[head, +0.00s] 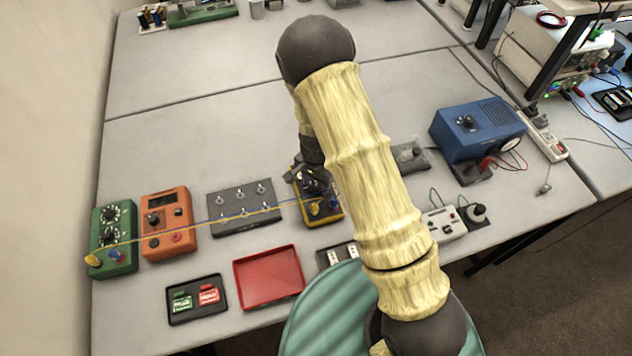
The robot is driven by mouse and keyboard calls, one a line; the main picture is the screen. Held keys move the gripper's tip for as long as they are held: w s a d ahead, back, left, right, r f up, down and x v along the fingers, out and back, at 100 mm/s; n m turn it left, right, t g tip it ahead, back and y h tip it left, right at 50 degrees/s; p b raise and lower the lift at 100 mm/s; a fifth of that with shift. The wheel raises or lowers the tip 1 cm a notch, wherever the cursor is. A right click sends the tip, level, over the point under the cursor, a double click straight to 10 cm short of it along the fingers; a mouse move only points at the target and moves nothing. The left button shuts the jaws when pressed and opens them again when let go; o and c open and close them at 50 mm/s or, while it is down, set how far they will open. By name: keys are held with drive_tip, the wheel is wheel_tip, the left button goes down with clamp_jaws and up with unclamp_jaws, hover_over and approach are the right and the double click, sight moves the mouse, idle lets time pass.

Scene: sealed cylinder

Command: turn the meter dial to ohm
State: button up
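A meter (335,214) with a yellow case lies on the table near the middle, in the head view. Its dial is hidden under my gripper. A yellow plug and a blue plug sit on its front part, with thin leads running left. My gripper (312,182) points down at the back half of the meter, over the place of the dial. Its fingers are small, dark and partly covered by my own arm, so I cannot tell whether they touch or hold the dial.
To the left are a grey switch box (245,222), an orange box (167,226) and a green box (114,241) where the leads end. A red tray (268,277) and a black tray (196,315) lie in front. A blue power supply (476,128) stands right.

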sight(316, 185)
wheel_tip(316, 185, up, 17)
drive_tip(key=b, duration=0.2)
drive_tip(key=shift+r, duration=0.2)
idle(0.4)
idle(0.3)
drive_tip(key=s+d+r+n+t, duration=0.2)
drive_tip(key=s+d+n, duration=0.5)
drive_tip(key=s+d, duration=0.5)
drive_tip(key=shift+s+d+r+n+t+b, duration=0.35)
drive_tip(key=shift+d+r, duration=0.25)
drive_tip(key=shift+d, duration=0.25)
drive_tip(key=shift+w, duration=0.15)
